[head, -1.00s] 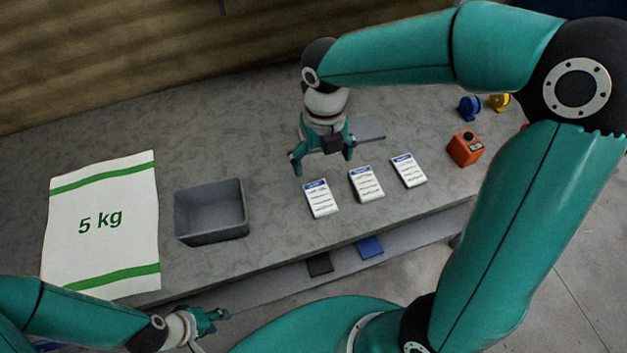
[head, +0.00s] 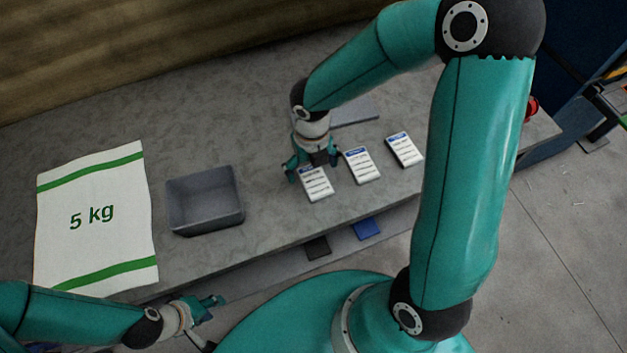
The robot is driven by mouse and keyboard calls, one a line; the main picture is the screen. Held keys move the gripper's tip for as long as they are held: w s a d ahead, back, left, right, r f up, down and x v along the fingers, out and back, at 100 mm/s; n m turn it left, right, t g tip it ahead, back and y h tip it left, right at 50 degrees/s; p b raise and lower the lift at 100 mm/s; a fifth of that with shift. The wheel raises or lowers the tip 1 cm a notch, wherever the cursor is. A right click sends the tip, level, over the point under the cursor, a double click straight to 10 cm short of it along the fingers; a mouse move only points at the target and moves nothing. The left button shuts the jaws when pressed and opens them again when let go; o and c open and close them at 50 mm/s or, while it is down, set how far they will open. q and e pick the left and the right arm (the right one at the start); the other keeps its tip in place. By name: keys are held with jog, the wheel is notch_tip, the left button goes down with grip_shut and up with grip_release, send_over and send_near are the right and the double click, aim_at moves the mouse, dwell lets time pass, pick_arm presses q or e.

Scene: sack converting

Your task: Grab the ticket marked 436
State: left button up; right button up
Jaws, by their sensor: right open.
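Three white tickets with blue headers lie in a row on the grey bench: a left ticket (head: 317,186), a middle ticket (head: 362,166) and a right ticket (head: 404,150). Their print is too small to read, so I cannot tell which is marked 436. My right gripper (head: 312,171) is open over the upper part of the left ticket, its fingers at either side and hiding the top edge. I cannot tell whether it touches the ticket. My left gripper (head: 212,303) hangs low in front of the bench, away from the tickets; its jaw opening is unclear.
A grey open bin (head: 205,202) and a white 5 kg sack (head: 93,218) sit left on the bench. A flat grey plate (head: 355,111) lies behind the tickets. Black (head: 317,248) and blue (head: 366,229) items lie below the front edge. My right arm hides the bench's right part.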

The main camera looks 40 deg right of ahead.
aim_at(314, 178)
jog(key=f, duration=0.5)
jog(key=shift+d, duration=0.35)
jog(key=shift+c, duration=0.4)
jog(key=c, duration=1.2)
jog(key=shift+o, duration=0.2)
jog(key=shift+w+r, duration=0.1)
jog(key=shift+r, duration=0.05)
jog(key=shift+r, duration=0.8)
notch_tip(314, 178, up, 18)
jog(key=p, duration=0.1)
jog(key=shift+r, duration=0.15)
